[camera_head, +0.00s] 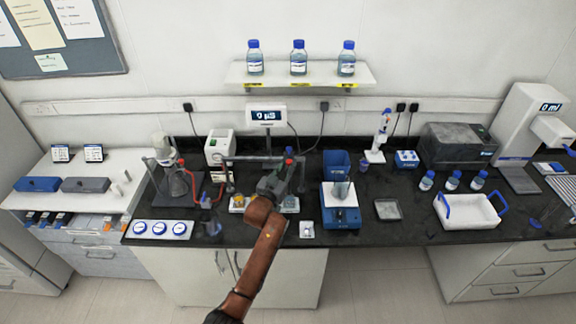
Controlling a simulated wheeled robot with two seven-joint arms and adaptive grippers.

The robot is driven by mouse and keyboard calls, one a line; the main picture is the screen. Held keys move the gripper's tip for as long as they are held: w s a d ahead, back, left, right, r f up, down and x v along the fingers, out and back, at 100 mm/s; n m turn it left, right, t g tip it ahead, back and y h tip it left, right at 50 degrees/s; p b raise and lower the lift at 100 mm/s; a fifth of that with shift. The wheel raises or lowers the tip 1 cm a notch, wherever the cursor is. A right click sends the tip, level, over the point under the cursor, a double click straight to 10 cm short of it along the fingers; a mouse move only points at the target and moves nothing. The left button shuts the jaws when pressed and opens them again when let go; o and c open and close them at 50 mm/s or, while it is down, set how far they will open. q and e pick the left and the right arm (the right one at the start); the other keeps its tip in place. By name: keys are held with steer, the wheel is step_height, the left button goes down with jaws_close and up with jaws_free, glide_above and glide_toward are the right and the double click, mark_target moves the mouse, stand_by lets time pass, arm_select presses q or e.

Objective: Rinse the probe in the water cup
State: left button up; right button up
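The meter (266,115) at the back of the bench reads 0 with a unit that looks like µS. A small red-topped blue piece, which may be the probe (289,156), shows at the far side of my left gripper (284,178). The gripper's fingers are dark and seen from above, so their opening and any hold on the probe are unclear. A clear cup, possibly the water cup (291,204), stands just below the gripper in the picture. An amber cup (238,201) stands to its left.
A blue device with a beaker (341,215) stands close right of the gripper. A flask on a stand (174,180) is to the left. A small white dish (307,229) sits near the front edge. Open bench lies around the grey tray (388,210).

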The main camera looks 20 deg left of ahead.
arm_select(q)
steer(key=o, duration=0.4)
steer(key=shift+r, duration=0.15)
arm_select(e)
steer(key=shift+a, duration=0.25)
steer(key=shift+a, duration=0.1)
arm_select(q)
steer(key=shift+s, duration=0.25)
steer(key=s, duration=0.3)
steer(key=s+a, duration=0.1)
steer(key=s, duration=0.7)
steer(key=shift+s+a, duration=0.2)
